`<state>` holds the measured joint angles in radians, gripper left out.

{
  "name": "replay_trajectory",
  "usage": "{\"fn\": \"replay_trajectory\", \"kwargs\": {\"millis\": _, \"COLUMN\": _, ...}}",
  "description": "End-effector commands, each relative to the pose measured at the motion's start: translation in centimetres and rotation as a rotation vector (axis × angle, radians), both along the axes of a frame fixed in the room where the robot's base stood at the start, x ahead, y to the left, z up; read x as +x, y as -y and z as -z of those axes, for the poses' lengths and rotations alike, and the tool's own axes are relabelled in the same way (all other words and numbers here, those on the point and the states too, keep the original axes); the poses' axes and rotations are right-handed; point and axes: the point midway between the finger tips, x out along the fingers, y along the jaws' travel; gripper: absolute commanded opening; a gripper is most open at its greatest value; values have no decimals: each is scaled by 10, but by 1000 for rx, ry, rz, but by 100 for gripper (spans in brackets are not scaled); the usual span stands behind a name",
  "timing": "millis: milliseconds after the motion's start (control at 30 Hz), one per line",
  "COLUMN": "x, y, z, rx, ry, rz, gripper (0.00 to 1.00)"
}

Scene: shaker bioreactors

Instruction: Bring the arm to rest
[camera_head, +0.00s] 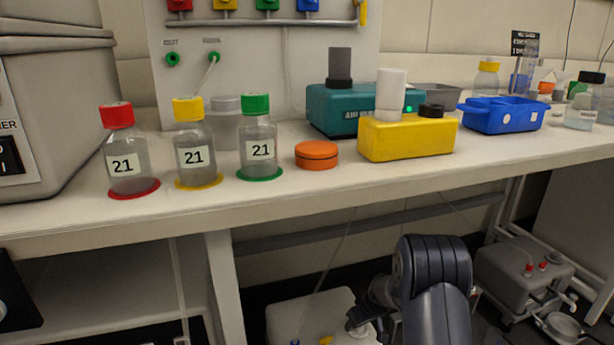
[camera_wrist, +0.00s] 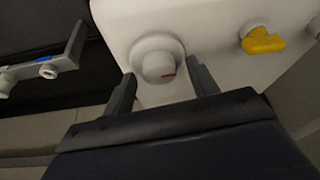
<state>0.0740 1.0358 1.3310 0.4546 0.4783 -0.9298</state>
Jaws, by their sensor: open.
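My gripper (camera_wrist: 162,88) is open in the wrist view, its two dark fingers standing either side of a round white knob (camera_wrist: 158,60) with a red mark. The knob sits on a white box (camera_wrist: 200,22), and I cannot tell whether the fingers touch it. In the head view my dark arm is low in front of the bench, and the gripper end is near a white box (camera_head: 300,318) under the bench.
A yellow valve handle (camera_wrist: 263,41) is right of the knob. The bench (camera_head: 330,188) overhangs, carrying red-capped (camera_head: 120,150), yellow-capped and green-capped bottles, an orange disc (camera_head: 316,155) and a blue tray (camera_head: 503,115). A grey tank (camera_head: 522,270) stands right of my arm.

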Motion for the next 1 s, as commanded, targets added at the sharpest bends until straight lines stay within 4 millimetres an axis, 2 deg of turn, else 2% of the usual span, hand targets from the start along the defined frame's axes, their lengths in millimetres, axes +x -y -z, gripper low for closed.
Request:
{"fn": "replay_trajectory", "kwargs": {"millis": 400, "x": -1, "y": -2, "z": -3, "rx": -1, "ry": -2, "rz": 219, "gripper": 56}}
{"fn": "replay_trajectory", "kwargs": {"millis": 1000, "x": -1, "y": -3, "z": 0, "rx": 0, "ry": 0, "rz": 433, "gripper": 56}}
